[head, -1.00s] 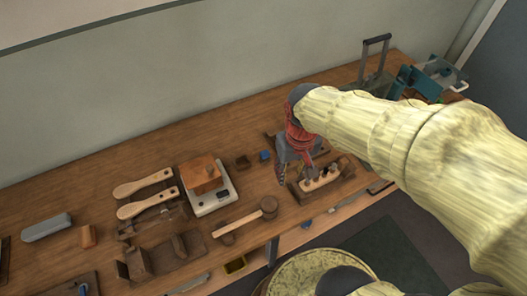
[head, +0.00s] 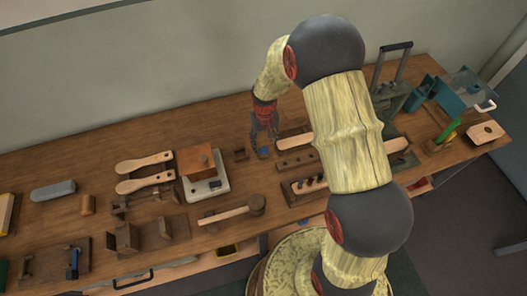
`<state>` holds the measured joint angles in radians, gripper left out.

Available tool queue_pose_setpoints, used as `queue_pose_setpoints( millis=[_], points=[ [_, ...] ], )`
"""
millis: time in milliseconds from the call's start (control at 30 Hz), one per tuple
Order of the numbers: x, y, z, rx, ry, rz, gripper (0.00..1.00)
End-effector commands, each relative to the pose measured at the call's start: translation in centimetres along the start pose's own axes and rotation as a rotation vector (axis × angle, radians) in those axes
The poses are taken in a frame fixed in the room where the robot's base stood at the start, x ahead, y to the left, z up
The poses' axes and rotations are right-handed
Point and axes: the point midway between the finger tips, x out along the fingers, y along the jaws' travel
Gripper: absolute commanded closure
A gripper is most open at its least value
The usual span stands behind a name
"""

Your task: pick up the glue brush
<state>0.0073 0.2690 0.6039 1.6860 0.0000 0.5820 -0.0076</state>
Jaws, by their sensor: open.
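My gripper (head: 264,146) points down over the back middle of the bench (head: 75,160), with its dark fingers apart. A small blue item (head: 264,151) shows at its fingertips. It is too small to tell whether it is the glue brush or whether the fingers touch it. I cannot make out a glue brush for certain anywhere in view. My arm hides part of the bench to the right of the gripper.
Left of the gripper stand a small dark block (head: 240,155) and a white scale (head: 207,190) with a wooden box (head: 196,161). Two wooden paddles (head: 145,163) lie further left. A mallet (head: 231,213) lies in front. Drilled wooden blocks (head: 296,160) lie close on the right.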

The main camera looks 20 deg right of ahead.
Motion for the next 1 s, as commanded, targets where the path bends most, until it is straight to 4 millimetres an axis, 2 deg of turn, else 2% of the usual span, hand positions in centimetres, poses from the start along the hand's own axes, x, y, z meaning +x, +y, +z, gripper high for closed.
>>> queue_pose_setpoints(
  millis=[100, 333, 600, 867, 1000],
  points=[
    [1.5, 0.0, 0.1, 0.0, -0.002, 0.0, 0.48],
    [3.2, -0.2, 0.0, 0.0, -0.002, 0.0, 0.48],
    [6.9, -0.4, 0.0, 0.0, -0.001, 0.0, 0.48],
    [7.1, -0.4, -0.1, 0.0, 0.0, 0.0, 0.48],
    [7.1, -0.4, -0.1, 0.0, 0.0, 0.0, 0.56]
  ],
)
